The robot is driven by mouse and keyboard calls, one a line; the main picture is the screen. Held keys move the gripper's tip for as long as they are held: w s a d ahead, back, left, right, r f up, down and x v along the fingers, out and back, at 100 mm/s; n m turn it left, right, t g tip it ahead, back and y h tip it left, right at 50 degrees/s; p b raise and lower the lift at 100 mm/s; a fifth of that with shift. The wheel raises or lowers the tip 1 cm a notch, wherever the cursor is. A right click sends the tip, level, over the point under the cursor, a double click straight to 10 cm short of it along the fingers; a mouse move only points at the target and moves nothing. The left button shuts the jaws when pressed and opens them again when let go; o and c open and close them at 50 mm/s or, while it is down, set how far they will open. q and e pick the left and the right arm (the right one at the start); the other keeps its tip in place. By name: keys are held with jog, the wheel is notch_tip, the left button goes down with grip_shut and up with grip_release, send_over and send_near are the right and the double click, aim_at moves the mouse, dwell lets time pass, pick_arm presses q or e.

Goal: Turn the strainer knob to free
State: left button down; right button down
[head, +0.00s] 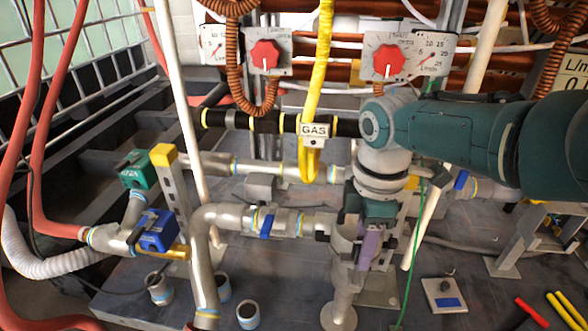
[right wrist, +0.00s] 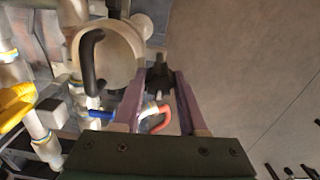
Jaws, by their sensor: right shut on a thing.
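My right gripper (head: 364,262) reaches down from the right in the head view, beside a grey upright pipe body (head: 340,305), probably the strainer. In the right wrist view, the purple fingers of the right gripper (right wrist: 158,78) are shut on a small dark knob (right wrist: 158,70), which I take for the strainer knob. It sits beside a round pale pipe body (right wrist: 112,50) with a curved black handle (right wrist: 91,62). In the head view the knob is hidden by the gripper, and its turn position cannot be read. My left gripper is not in view.
Grey pipes with a blue-handled valve (head: 266,224) run left of the gripper. Two red dials (head: 265,55) and (head: 388,61) and a yellow gas hose (head: 318,90) are behind. A green cable (head: 411,255) hangs close on the right. A small plate (head: 444,296) lies on the floor.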

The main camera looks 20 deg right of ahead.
jog(key=shift+n, duration=0.4)
jog(key=shift+c, duration=2.2)
grip_release()
jog(key=shift+r, duration=0.1)
notch_tip(320, 180, up, 10)
jog(key=p, duration=0.8)
